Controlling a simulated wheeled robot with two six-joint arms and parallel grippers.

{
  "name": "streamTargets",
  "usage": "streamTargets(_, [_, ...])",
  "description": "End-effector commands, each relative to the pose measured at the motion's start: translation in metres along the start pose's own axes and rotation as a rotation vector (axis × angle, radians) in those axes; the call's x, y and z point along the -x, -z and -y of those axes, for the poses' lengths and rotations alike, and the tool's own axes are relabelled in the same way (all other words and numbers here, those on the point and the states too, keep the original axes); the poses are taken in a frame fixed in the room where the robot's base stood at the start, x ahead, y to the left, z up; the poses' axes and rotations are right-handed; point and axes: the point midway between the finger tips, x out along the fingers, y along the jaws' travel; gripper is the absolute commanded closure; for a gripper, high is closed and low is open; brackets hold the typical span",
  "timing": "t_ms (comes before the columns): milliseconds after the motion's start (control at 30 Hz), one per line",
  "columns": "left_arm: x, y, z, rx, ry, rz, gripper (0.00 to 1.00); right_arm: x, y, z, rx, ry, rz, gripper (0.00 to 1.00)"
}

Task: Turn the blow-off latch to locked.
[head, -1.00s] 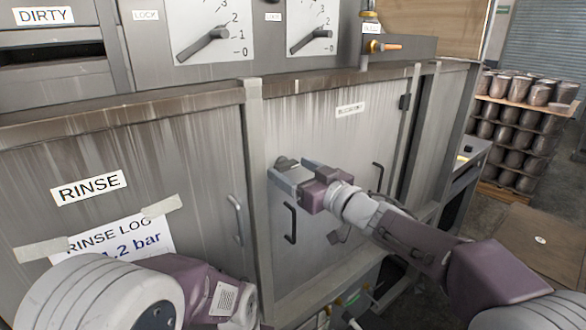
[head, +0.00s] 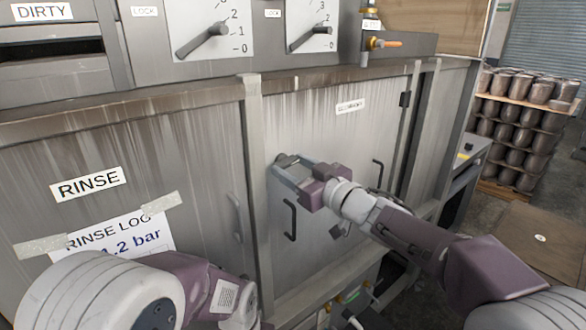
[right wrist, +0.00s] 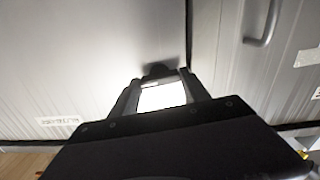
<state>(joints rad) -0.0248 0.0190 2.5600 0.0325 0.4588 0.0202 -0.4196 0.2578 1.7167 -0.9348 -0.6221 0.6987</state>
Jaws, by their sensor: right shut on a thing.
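The blow-off latch (head: 285,160) is a small dark knob on the grey door panel, at the door's left side near the upright post. My right gripper (head: 292,172) is shut on it, and its fingers hide most of the knob. In the right wrist view the dark latch (right wrist: 158,70) shows between the two fingertips, close against the panel. I cannot read any lock marks around it. My left arm shows at the lower left of the head view, but its gripper is out of sight.
The door (head: 325,140) carries a small label (head: 350,106) above and a black handle (head: 289,219) just below my right gripper. The rinse panel (head: 150,130) is on the left. Dials (head: 309,27) and a brass valve (head: 383,43) sit above. Stacked pots (head: 515,120) stand at far right.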

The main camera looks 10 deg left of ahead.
Motion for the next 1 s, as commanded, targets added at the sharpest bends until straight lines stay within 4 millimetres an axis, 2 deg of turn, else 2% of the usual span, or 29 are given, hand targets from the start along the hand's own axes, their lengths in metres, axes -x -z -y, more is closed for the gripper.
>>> streamTargets(1000, [-0.035,-0.004,0.001,0.0,0.0,0.0,0.57,0.0,-0.001,0.001,0.95,-0.001,-0.004,0.86])
